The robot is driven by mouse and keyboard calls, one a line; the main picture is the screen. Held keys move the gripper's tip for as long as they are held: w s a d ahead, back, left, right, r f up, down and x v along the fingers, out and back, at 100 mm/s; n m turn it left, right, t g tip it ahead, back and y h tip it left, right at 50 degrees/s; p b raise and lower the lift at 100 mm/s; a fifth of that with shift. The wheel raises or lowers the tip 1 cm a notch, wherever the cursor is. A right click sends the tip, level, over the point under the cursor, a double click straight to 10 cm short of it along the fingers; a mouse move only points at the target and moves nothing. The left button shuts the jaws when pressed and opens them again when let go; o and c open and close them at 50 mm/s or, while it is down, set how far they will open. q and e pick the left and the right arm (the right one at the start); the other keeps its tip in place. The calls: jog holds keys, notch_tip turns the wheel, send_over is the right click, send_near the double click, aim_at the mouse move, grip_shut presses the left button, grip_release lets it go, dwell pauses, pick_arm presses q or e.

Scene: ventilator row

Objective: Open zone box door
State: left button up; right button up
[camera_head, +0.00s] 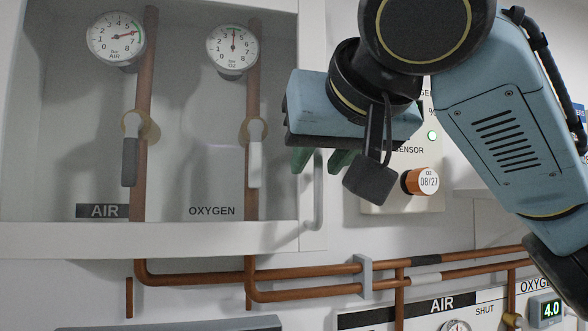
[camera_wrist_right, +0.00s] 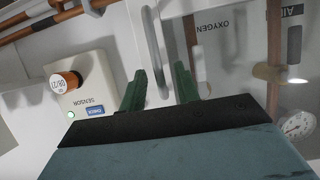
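The zone box door (camera_head: 200,238) is a pale frame with a clear pane at the left of the head view, and it looks shut. Its grey upright bar handle (camera_head: 319,195) is at the door's right edge; it also shows in the wrist view (camera_wrist_right: 153,45). My right gripper (camera_head: 321,160) is at the handle's upper part, its green fingers apart. My left gripper is not in view.
Behind the pane are an AIR gauge (camera_head: 115,38), an O2 gauge (camera_head: 232,47) and two valve levers on copper pipes. A sensor panel with an orange-and-white cap (camera_head: 421,181) is just right of the handle. Copper pipes (camera_head: 310,292) run below the box.

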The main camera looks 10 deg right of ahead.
jog(key=shift+w+f, duration=0.2)
jog(key=shift+w, duration=0.35)
jog(key=shift+s, duration=0.1)
jog(key=shift+c, duration=0.9)
grip_shut()
